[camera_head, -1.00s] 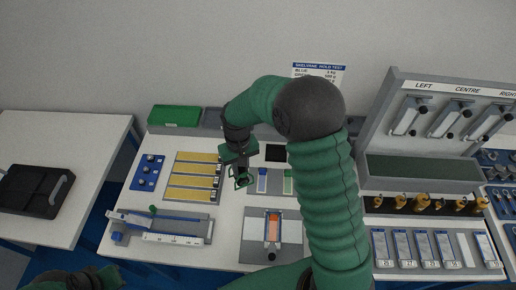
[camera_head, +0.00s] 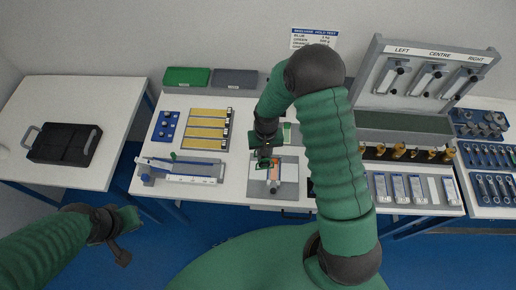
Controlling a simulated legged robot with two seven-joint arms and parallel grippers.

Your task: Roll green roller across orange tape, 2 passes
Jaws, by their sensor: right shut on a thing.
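My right gripper (camera_head: 266,154) is shut on a small dark-and-green tool, which appears to be the green roller (camera_head: 264,163). It is just above or at the far end of a pale plate on a grey pad (camera_head: 256,187). The orange tape (camera_head: 275,172) runs along that plate and is partly covered by the roller and gripper. I cannot tell whether the roller touches the tape. My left gripper (camera_head: 122,250) is at the lower left, away from the bench, and its jaws are not clear.
Yellow strips (camera_head: 207,130) and a blue-and-white ruled fixture (camera_head: 185,172) lie left of the pad. A hanging rack (camera_head: 420,85), brass weights (camera_head: 412,153) and labelled plates (camera_head: 398,188) are on the right. A side table (camera_head: 75,105) holds a black case (camera_head: 64,145).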

